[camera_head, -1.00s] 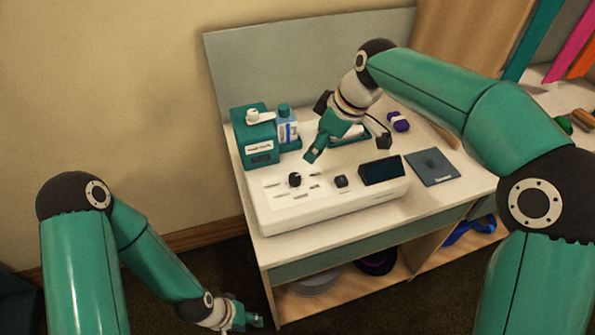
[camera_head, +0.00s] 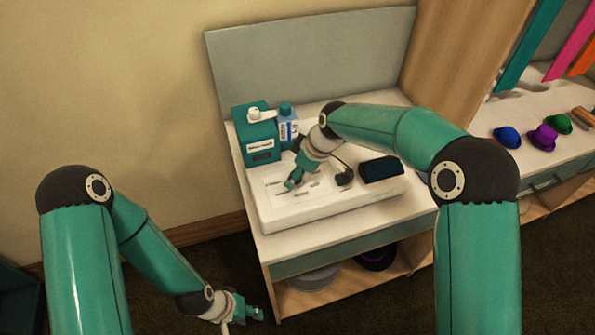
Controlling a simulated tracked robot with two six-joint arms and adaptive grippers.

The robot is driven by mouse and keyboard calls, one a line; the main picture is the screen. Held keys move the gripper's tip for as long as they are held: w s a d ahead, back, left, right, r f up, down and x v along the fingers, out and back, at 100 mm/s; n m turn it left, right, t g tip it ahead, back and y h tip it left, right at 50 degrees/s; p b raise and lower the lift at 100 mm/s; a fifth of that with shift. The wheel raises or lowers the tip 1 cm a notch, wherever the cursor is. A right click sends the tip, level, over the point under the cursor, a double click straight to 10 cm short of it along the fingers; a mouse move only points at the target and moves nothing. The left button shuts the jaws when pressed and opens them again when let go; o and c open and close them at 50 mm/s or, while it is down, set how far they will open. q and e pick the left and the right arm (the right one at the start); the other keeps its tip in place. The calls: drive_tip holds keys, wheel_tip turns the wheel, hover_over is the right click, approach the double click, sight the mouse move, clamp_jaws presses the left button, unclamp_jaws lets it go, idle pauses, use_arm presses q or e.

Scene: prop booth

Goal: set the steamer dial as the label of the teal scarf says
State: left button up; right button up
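The white steamer panel (camera_head: 320,205) lies on the table with printed marks on its top. Its left dial is hidden behind my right gripper (camera_head: 292,184), which is low over the panel at that spot. I cannot tell whether its fingers touch or hold the dial. The dark display block (camera_head: 381,169) is at the panel's right. The teal scarf (camera_head: 530,45) hangs at the upper right; no readable label shows on it. My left gripper (camera_head: 253,314) is low in front of the table, away from the panel, and its opening is unclear.
A teal box (camera_head: 255,135) with a white label and a blue-and-white bottle (camera_head: 288,125) stand behind the panel. Small blue (camera_head: 507,137), purple (camera_head: 543,137) and green (camera_head: 558,123) hats sit on the right counter. A grey back panel (camera_head: 310,60) rises behind the table.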

clamp_jaws()
idle(0.3)
